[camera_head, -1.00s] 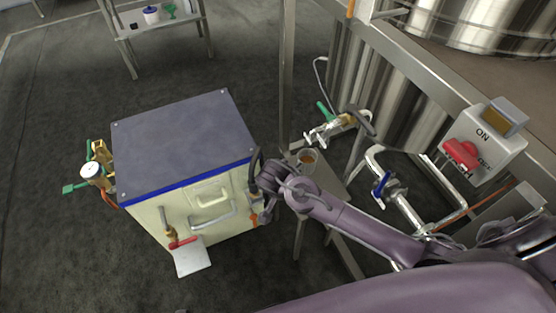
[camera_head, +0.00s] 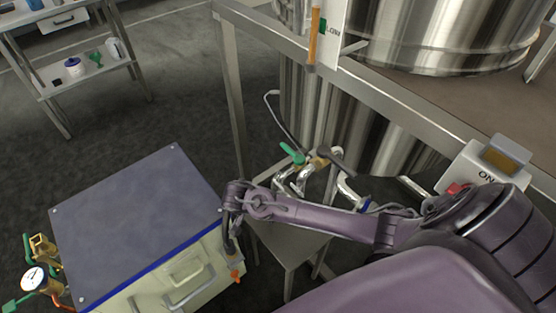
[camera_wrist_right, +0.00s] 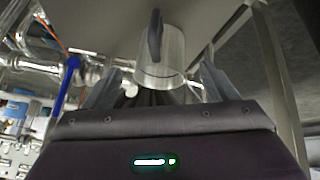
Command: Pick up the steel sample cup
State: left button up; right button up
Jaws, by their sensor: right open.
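The sample cup (camera_wrist_right: 173,50) shows in the right wrist view as a shiny, see-through-looking cylinder with a dark upright handle (camera_wrist_right: 155,35) on the side facing the camera. My right gripper (camera_wrist_right: 161,72) is open, with one finger on each side of the cup. The cup's lower end lies between the fingertips, and I cannot tell whether either finger touches it. A plain grey surface (camera_wrist_right: 100,22) lies behind the cup. In the head view I cannot make out the cup or the right gripper's fingers. My left gripper is in neither view.
A grey-topped cabinet (camera_head: 135,220) stands at the lower left, close to my arm. A small steel stand (camera_head: 285,243), pipes with a green-handled valve (camera_head: 292,153) and the steel tank frame (camera_head: 232,80) are beside the arm. Open floor lies behind the cabinet.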

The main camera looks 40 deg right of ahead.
jog(key=x, duration=0.3)
jog(key=shift+d+f, duration=0.25)
jog(key=shift+f, duration=0.1)
jog(key=c, duration=1.1)
